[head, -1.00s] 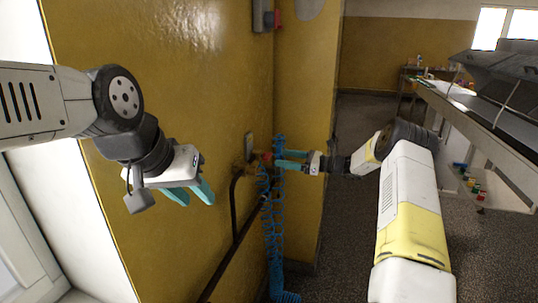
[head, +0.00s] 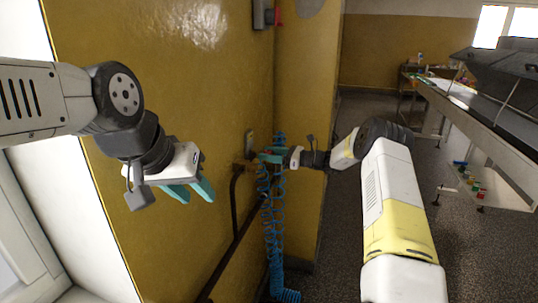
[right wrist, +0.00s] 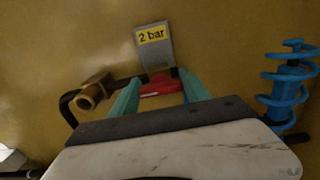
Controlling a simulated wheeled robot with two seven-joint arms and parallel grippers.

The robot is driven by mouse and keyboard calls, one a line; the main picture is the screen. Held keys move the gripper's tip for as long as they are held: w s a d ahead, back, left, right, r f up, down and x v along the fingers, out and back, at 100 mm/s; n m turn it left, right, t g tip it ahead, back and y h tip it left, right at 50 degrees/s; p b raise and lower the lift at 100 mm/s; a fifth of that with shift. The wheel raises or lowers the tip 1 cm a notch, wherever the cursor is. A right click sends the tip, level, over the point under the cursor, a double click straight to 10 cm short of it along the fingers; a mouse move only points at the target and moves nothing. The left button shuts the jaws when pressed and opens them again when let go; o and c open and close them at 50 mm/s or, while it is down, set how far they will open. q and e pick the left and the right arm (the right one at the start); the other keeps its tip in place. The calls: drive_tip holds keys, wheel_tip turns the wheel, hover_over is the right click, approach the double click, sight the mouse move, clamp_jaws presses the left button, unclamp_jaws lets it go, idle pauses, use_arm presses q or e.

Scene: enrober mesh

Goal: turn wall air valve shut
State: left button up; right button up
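The red valve handle (right wrist: 160,87) sits on the wall below a grey plate marked "2 bar" (right wrist: 154,46) in the right wrist view. A brass fitting (right wrist: 95,92) on a dark pipe is to its left. My right gripper (right wrist: 161,84) is open, its teal fingers on either side of the red handle; whether they touch it is unclear. In the head view my right gripper (head: 266,156) is at the wall valve and hides most of it. My left gripper (head: 194,190) is open and empty, near the yellow wall, away from the valve.
A coiled blue hose (head: 274,225) hangs below and right of the valve; it also shows in the right wrist view (right wrist: 290,85). A dark pipe (head: 234,210) runs down the wall. A conveyor (head: 485,120) stands at the right, with open floor before it.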

drive_tip(key=c, duration=0.5)
drive_tip(key=n, duration=0.4)
drive_tip(key=shift+n, duration=0.3)
drive_tip(key=n, duration=0.3)
drive_tip(key=shift+s+n, duration=0.1)
drive_tip(key=shift+n, duration=0.3)
drive_tip(key=n, duration=0.5)
drive_tip(key=shift+f, duration=0.15)
drive_tip(key=shift+s+f+n, duration=0.1)
drive_tip(key=shift+n, duration=2.2)
